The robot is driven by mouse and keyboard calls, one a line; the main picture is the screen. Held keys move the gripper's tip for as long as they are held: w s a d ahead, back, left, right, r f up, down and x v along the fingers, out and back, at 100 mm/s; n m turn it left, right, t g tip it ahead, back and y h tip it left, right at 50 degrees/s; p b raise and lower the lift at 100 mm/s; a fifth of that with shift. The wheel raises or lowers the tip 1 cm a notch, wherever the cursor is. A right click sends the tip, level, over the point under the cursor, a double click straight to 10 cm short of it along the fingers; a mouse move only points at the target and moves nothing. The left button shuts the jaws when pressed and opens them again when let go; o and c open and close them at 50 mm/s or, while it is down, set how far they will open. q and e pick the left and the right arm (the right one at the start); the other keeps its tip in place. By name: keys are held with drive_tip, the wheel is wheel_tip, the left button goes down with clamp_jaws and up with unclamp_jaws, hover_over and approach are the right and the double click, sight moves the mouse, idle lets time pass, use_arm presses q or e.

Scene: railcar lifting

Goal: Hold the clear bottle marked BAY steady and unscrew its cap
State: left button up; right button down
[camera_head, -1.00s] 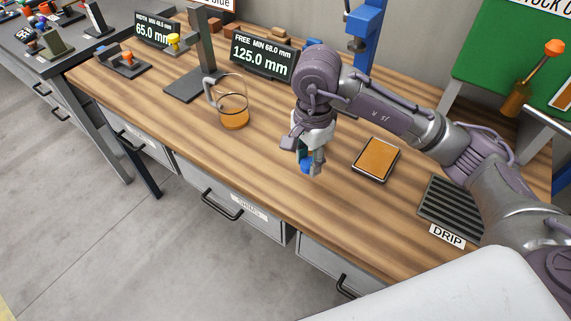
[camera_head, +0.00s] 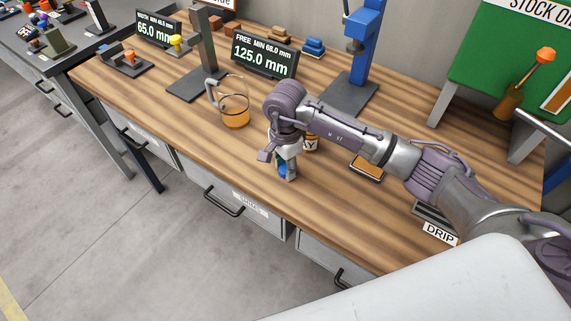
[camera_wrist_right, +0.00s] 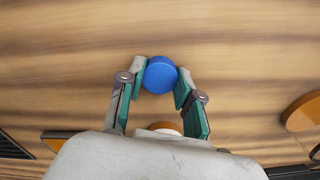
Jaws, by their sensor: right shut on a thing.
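My right gripper (camera_head: 285,176) is shut on a blue cap (camera_wrist_right: 160,75), held between its two green-padded fingers above the wooden bench. The bottle (camera_head: 312,143) stands on the bench behind my right arm; part of its label shows, with the letter Y readable. The arm hides much of the bottle. In the right wrist view a pale round rim with orange inside (camera_wrist_right: 166,127), likely the bottle, shows beyond the fingers, apart from the cap. My left gripper is not in view.
A glass mug (camera_head: 235,116) with amber liquid stands to the left of my gripper. An orange-topped pad (camera_head: 368,171) and the DRIP tray (camera_head: 440,234) lie to the right. A blue press stand (camera_head: 352,92) is behind. The bench front near my gripper is clear.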

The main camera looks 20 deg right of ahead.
sight(285, 169)
drive_tip(key=shift+f, duration=0.1)
drive_tip(key=c, duration=0.8)
unclamp_jaws()
drive_tip(key=shift+o, duration=0.2)
wheel_tip(285, 169, up, 12)
drive_tip(key=b, duration=0.3)
